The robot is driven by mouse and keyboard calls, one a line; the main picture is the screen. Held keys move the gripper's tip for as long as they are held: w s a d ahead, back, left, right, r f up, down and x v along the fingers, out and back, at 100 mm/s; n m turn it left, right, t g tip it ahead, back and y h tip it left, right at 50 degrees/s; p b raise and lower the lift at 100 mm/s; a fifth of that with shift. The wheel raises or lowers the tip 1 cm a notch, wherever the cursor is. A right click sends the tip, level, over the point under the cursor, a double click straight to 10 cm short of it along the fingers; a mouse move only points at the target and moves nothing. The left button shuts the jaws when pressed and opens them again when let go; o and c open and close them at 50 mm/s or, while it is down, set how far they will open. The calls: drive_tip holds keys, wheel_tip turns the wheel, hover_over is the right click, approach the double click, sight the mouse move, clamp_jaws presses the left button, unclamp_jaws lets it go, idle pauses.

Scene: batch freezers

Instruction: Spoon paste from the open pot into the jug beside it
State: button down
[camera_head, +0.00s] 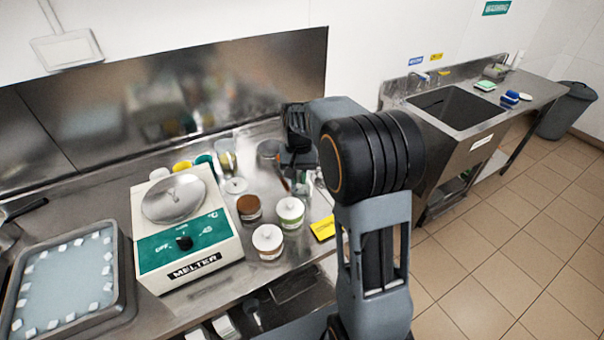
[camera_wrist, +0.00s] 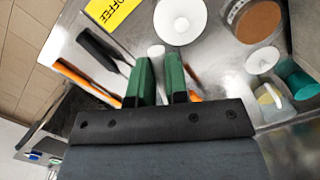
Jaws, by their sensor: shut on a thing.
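The open pot (camera_head: 249,202) of brown paste stands on the steel counter, left of my gripper. In the wrist view the open pot (camera_wrist: 258,18) is at the top right. A clear jug (camera_head: 227,158) stands behind it; the jug (camera_wrist: 273,96) shows at the right in the wrist view. My gripper (camera_head: 298,172) is over the counter, right of the open pot. Its green fingers (camera_wrist: 160,72) are shut on a pale, handle-like thing (camera_wrist: 157,53). I cannot tell whether this is the spoon; its lower part is hidden. The paste looks level.
White-lidded pots (camera_head: 290,208) (camera_head: 267,238) stand near the open pot. A loose white lid (camera_head: 236,185) lies behind it. The melter (camera_head: 185,236) is left. A yellow box (camera_head: 322,228) is at the counter edge. Orange-handled (camera_wrist: 72,76) and black-handled (camera_wrist: 98,47) tools lie beside my gripper.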

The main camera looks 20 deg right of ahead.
drive_tip(key=shift+s+d, duration=0.1)
drive_tip(key=shift+s, duration=0.05)
wheel_tip(320, 180, down, 2)
drive_tip(key=shift+f+b, duration=0.2)
drive_tip(key=shift+b, duration=0.9)
drive_tip(key=shift+d+f+y+b, duration=0.15)
drive_tip(key=shift+y+b, duration=0.25)
drive_tip(key=shift+b, duration=0.05)
drive_tip(key=shift+s+d+f+n+t+y+b, duration=0.2)
drive_tip(key=shift+d+f+t+y+b, duration=0.5)
drive_tip(key=shift+y+b, duration=1.65)
drive_tip(key=shift+s+d+f+n+t+y+b, duration=0.25)
drive_tip(key=shift+t+y+b, duration=0.85)
drive_tip(key=shift+y+b, duration=1.25)
drive_tip(key=shift+s+d+f+n+t+y+b, duration=0.1)
drive_tip(key=shift+s+d+f+t+y+b, duration=0.45)
drive_tip(key=shift+y+b, duration=1.8)
drive_tip(key=shift+w+d+r+t, duration=0.1)
drive_tip(key=shift+w+r+t, duration=0.2)
drive_tip(key=shift+t, duration=0.15)
